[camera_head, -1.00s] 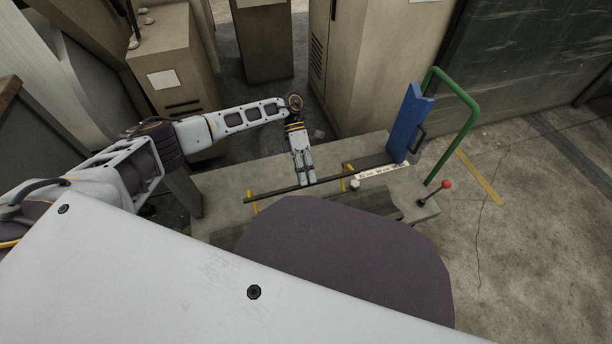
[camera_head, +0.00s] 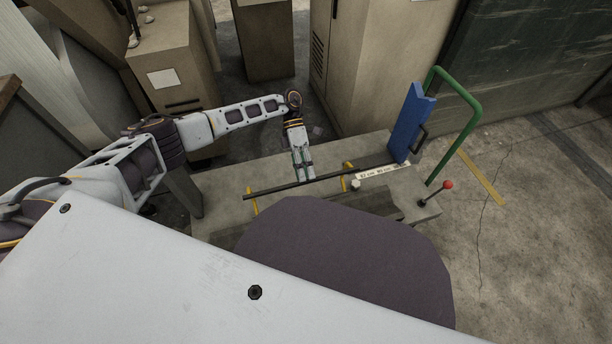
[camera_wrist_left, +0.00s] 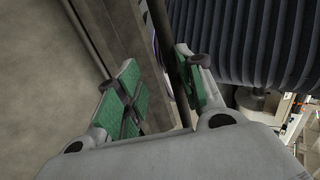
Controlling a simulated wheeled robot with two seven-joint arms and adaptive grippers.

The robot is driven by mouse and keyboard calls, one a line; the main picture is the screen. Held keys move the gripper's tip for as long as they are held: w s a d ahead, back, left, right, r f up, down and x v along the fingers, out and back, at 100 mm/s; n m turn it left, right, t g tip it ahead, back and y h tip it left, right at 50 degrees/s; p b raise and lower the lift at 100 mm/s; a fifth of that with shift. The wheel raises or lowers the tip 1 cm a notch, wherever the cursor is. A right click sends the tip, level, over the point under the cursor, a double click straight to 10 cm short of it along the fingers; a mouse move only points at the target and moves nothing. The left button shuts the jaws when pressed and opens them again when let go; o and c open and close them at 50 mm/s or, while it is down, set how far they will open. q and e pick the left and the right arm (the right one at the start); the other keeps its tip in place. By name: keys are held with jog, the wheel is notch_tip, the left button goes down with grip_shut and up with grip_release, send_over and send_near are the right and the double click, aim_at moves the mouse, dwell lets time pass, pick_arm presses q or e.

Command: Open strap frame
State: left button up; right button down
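The strap frame appears as a long dark bar (camera_head: 270,190) lying across the grey bench top, its right end reaching the foot of an upright blue plate (camera_head: 408,125). My left gripper (camera_head: 304,177) points down at the middle of this bar, its fingertips right at it. In the left wrist view my left gripper's green-padded fingers (camera_wrist_left: 160,90) stand apart. A dark bar (camera_wrist_left: 168,45) runs between them, close to the right finger, with a gap to the left finger. Contact is unclear. My right gripper is not in view.
A green tube handle (camera_head: 470,105) and a red-knobbed lever (camera_head: 447,185) stand at the bench's right end. A label strip (camera_head: 382,172) and yellow brackets (camera_head: 252,203) lie near the bar. Cabinets (camera_head: 375,60) stand behind. Floor at right is clear.

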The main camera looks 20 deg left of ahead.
pick_arm(q)
jog(key=v, duration=1)
jog(key=shift+s+d, duration=0.1)
dwell(0.6)
